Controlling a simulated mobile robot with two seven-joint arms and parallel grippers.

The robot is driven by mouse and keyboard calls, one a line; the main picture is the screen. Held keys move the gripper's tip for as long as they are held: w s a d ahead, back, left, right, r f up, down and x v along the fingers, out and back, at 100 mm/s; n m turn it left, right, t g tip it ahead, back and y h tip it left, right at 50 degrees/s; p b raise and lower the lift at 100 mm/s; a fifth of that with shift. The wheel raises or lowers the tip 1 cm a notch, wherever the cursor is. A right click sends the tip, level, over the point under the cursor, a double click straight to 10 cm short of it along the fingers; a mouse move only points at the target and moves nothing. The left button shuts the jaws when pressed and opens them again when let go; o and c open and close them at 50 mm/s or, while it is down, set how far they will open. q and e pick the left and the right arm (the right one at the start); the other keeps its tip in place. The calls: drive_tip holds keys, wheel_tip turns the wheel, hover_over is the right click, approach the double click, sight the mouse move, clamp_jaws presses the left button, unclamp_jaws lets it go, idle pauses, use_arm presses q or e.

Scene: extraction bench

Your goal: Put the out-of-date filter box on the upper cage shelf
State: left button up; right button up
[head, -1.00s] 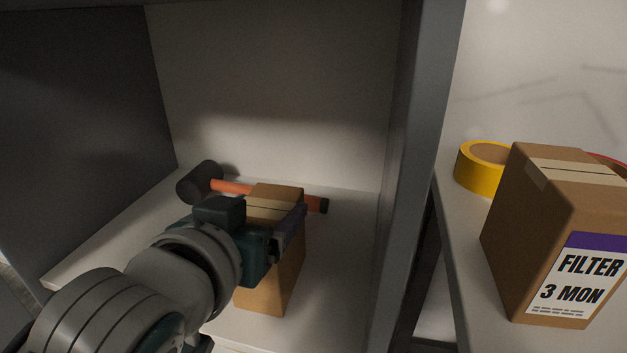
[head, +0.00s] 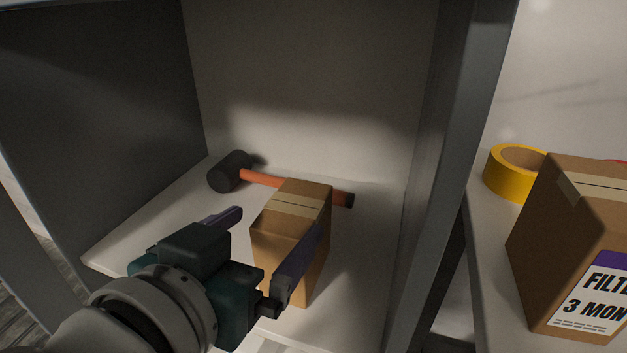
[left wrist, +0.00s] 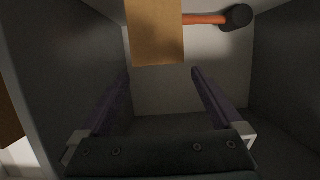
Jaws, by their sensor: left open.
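A brown cardboard box (head: 292,225) with a pale tape strip stands upright on the pale shelf (head: 140,235) inside a grey-walled compartment. No label shows on its visible faces, so I cannot tell its date. It also shows at the top of the left wrist view (left wrist: 156,30). My left gripper (head: 278,219) is open, its two purple fingers spread and empty. In the left wrist view the box lies beyond the fingertips (left wrist: 161,72), apart from them. In the head view one finger covers part of the box's front. My right gripper is not in view.
A mallet (head: 230,172) with an orange handle lies behind the box. A grey post (head: 455,150) divides this compartment from a right-hand shelf holding yellow tape (head: 510,182) and a labelled filter box (head: 560,225). The shelf left of the box is free.

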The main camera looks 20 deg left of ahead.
use_arm(q)
drive_tip(key=s+a+f+g, duration=0.2)
drive_tip(key=s+g, duration=0.3)
drive_tip(key=s, duration=0.4)
drive_tip(key=s+a+f+m+g, duration=0.1)
drive_tip(key=s+a+f+g, duration=0.2)
drive_tip(key=s+g, duration=0.3)
drive_tip(key=s, duration=0.3)
drive_tip(key=shift+s+m, duration=0.2)
drive_tip(key=shift+m, duration=0.1)
